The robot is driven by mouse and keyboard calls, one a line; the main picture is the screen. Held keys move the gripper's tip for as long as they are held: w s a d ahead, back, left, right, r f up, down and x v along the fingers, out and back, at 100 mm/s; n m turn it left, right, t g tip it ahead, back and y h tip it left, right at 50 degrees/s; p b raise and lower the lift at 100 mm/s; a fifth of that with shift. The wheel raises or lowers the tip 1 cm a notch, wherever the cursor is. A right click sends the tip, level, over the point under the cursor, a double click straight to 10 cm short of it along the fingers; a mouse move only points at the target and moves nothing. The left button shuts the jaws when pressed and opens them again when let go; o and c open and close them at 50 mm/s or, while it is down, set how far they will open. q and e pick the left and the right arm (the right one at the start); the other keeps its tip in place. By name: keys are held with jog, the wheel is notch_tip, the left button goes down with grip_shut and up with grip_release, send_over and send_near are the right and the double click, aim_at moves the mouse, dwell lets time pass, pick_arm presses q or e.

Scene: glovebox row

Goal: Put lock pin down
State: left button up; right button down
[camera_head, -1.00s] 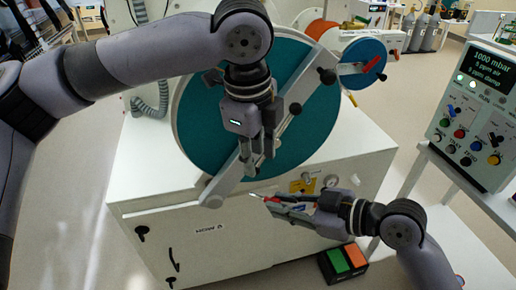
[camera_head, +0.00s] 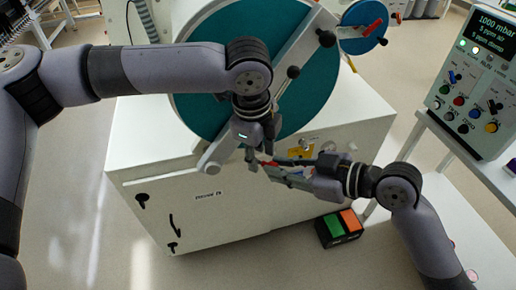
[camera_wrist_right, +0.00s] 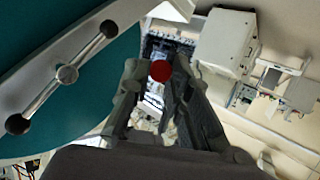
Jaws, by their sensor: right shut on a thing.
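The lock pin shows as a small red end (camera_head: 270,164) in the head view and as a red ball (camera_wrist_right: 161,71) between the fingers in the right wrist view. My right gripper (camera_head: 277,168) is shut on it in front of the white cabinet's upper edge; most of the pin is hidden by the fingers. My left gripper (camera_head: 260,158) points down just above and left of the right fingertips. Its fingers look apart, with nothing seen held; whether it touches the pin I cannot tell.
A teal round door (camera_head: 205,75) with a pale clamp bar (camera_head: 283,82) stands behind the grippers on the white cabinet (camera_head: 150,165). A green and orange button box (camera_head: 338,228) is on the floor. A control panel (camera_head: 475,90) stands at right.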

pick_arm(q)
jog(key=shift+c, duration=0.3)
jog(key=c, duration=0.7)
jog(key=shift+r, duration=0.1)
grip_shut()
jog(key=shift+w, duration=0.1)
pick_arm(e)
jog(key=shift+s+a, duration=0.1)
jog(key=c, duration=1.7)
grip_release()
jog(key=o, duration=0.3)
